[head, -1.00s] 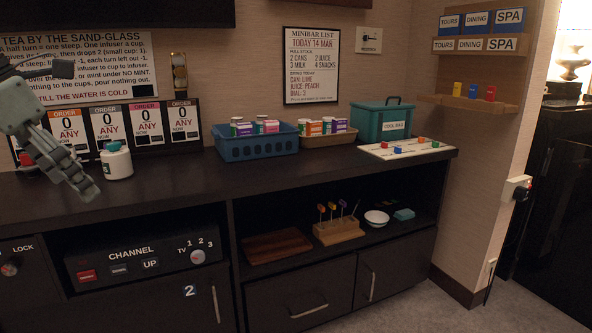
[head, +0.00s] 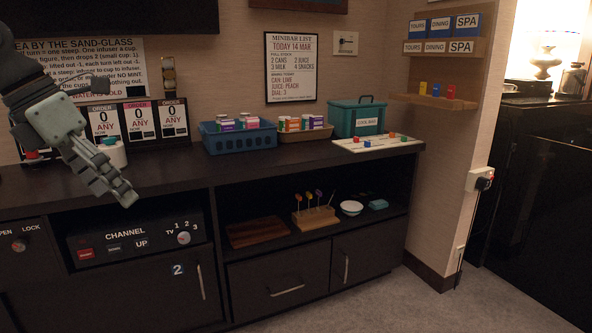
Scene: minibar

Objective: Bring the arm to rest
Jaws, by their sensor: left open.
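My left gripper (head: 122,196) hangs at the left of the head view, fingers pointing down and to the right. It is in front of the dark counter (head: 180,175), with nothing held between its fingers. The white jar with a green top (head: 116,155) stands on the counter behind my left arm and is partly hidden by it. My right gripper is not in view.
A blue basket (head: 238,140), a tan tray (head: 306,135), a teal cool bag (head: 357,118) and a white board with coloured pieces (head: 378,143) stand along the counter. Order cards (head: 140,121) stand at its back left. Floor is free at the lower right (head: 400,305).

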